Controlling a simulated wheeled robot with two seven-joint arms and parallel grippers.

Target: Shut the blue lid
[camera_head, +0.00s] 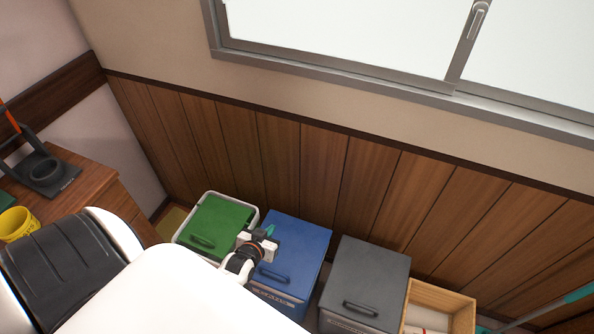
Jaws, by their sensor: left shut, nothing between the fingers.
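The blue lid (300,245) is a flat rectangular panel with a handle near its front edge. It lies level on top of the blue bin (278,299), and no gap shows between them. My left gripper (265,234) is shut and empty. It is over the left edge of the blue lid, and I cannot tell whether it touches it. My left arm hides the lower left part of the bin. My right gripper is not in view.
A green-lidded bin (217,222) stands left of the blue one. A dark grey-lidded bin (370,275) and an open wooden box (445,300) stand to the right. A wood-panelled wall (320,165) rises behind. A wooden cabinet (95,180) with a yellow cup (17,224) is at left.

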